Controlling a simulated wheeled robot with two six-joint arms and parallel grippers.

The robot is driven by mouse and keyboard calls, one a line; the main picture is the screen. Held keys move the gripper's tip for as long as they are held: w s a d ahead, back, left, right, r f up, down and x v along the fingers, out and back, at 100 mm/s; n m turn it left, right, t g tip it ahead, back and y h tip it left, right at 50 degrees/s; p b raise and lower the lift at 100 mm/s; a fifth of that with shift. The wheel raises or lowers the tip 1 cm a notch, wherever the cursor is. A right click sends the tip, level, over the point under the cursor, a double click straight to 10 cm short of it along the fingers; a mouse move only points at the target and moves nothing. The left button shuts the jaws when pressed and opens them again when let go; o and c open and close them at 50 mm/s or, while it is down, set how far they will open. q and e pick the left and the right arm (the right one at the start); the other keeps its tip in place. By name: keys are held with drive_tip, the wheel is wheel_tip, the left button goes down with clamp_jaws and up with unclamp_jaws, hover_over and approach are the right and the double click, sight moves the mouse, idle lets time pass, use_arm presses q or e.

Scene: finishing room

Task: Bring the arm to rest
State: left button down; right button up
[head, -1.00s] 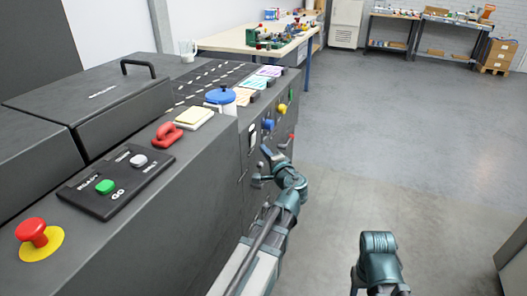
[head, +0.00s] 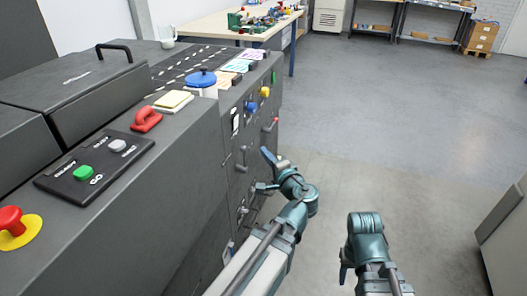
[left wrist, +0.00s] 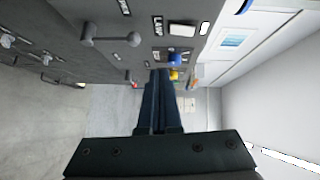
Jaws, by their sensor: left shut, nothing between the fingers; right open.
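My left arm reaches in from the bottom of the head view along the front of a dark grey machine (head: 165,215). My left gripper (head: 267,154) points up and away beside the machine's front panel. In the left wrist view its two dark blue fingers (left wrist: 158,95) lie together with nothing between them. My right arm stands further right, over bare floor. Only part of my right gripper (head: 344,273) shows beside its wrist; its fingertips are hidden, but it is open.
Knobs and a lever handle (left wrist: 110,38) stick out of the front panel close to my left gripper. A blue-lidded jar (head: 201,82), a red clip-like thing (head: 146,119) and a red stop button (head: 12,220) are on top. Open floor (head: 400,140) lies right; a grey cabinet (head: 505,235) stands at the right edge.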

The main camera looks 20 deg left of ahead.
idle(0.4)
use_arm(q)
drive_tip(key=s+d+r+n+g+h+p, duration=0.1)
drive_tip(key=s+d+g+h+p, duration=0.4)
drive_tip(key=s+d+p, duration=0.3)
drive_tip(key=s+d+n+g+h+p, duration=0.2)
drive_tip(key=s+d+g+h+p, duration=0.4)
drive_tip(key=s+d+p, duration=0.3)
drive_tip(key=d+p, duration=0.4)
drive_tip(key=shift+s+r+n+g+p, duration=0.25)
drive_tip(key=shift+r+n+g+p, duration=0.05)
drive_tip(key=shift+r+p, duration=0.1)
